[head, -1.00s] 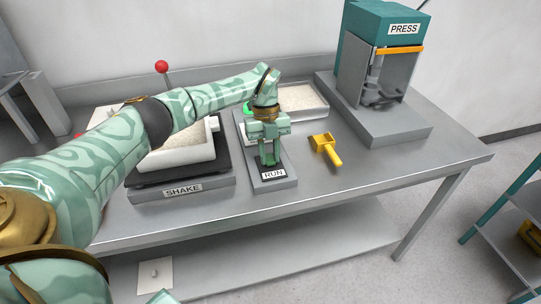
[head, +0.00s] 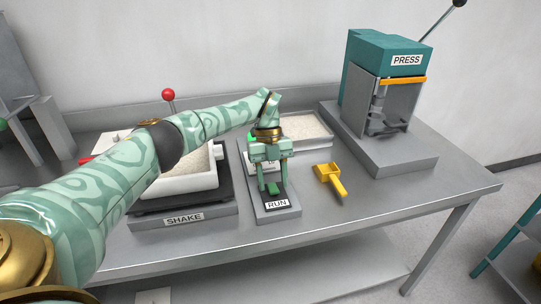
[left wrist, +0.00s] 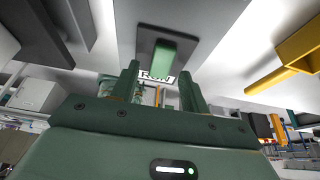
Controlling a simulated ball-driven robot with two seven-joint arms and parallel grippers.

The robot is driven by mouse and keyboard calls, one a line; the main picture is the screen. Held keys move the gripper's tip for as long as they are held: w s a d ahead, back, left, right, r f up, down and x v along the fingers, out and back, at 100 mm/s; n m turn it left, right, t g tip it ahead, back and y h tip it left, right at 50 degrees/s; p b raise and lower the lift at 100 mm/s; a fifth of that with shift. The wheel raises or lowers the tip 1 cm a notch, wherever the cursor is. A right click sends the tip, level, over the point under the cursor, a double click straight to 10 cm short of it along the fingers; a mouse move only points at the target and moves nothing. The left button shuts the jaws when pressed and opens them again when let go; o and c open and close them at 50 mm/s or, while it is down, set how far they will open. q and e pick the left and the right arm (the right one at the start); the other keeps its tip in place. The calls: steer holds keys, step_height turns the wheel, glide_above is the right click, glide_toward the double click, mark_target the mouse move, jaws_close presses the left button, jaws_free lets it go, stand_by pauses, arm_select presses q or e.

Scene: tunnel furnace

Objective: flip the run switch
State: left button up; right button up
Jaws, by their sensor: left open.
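The run switch is a green lever (head: 273,188) on a dark plate, set on a narrow grey base with a RUN label (head: 277,204). In the left wrist view the green switch (left wrist: 167,54) stands out from its dark plate, beyond and between the fingertips. My left gripper (head: 272,181) points down over the switch, fingers apart and empty. In the left wrist view its fingers (left wrist: 158,72) flank the line to the switch. I cannot tell whether a finger touches it. My right gripper is not in view.
Left of the base is the SHAKE unit (head: 184,218) with a white tray; a red-knobbed lever (head: 168,94) rises behind it. A yellow scoop (head: 329,179) lies to the right. A tray of pale grains (head: 305,131) is behind. The PRESS (head: 385,85) stands at the back right.

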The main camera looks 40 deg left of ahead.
arm_select(q)
steer(key=b+v, duration=0.3)
steer(key=v, duration=1.2)
steer(key=shift+r, duration=0.2)
steer(key=shift+a, duration=0.1)
